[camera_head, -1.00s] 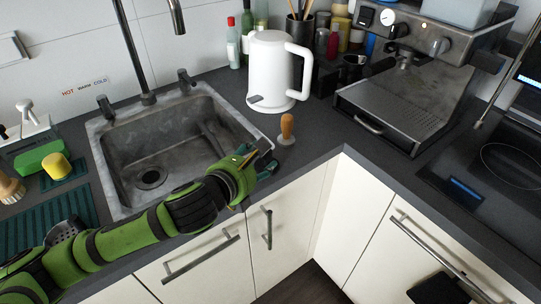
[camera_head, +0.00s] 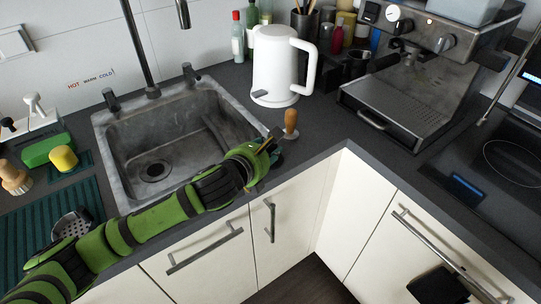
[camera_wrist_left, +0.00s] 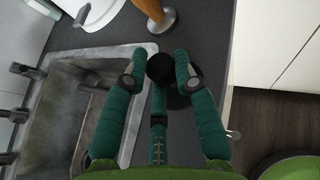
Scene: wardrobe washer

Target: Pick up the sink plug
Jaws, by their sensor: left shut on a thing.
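The sink plug (camera_wrist_left: 160,67) is a black round piece between the fingertips in the left wrist view, with a dark disc showing behind the right finger. My left gripper (camera_wrist_left: 160,76) has its green fingers shut on it, over the dark counter just right of the sink. In the head view my left gripper (camera_head: 268,149) is at the sink's right front corner, and the plug is mostly hidden behind it. The sink (camera_head: 128,128) is grey stone with a drain hole at its left. My right gripper is not in view.
A wooden-handled tamper (camera_head: 291,122) stands upright close beyond my left gripper; it also shows in the wrist view (camera_wrist_left: 160,16). A white kettle (camera_head: 273,68) stands behind it. A coffee machine (camera_head: 410,85) is at the right. Counter between tamper and machine is clear.

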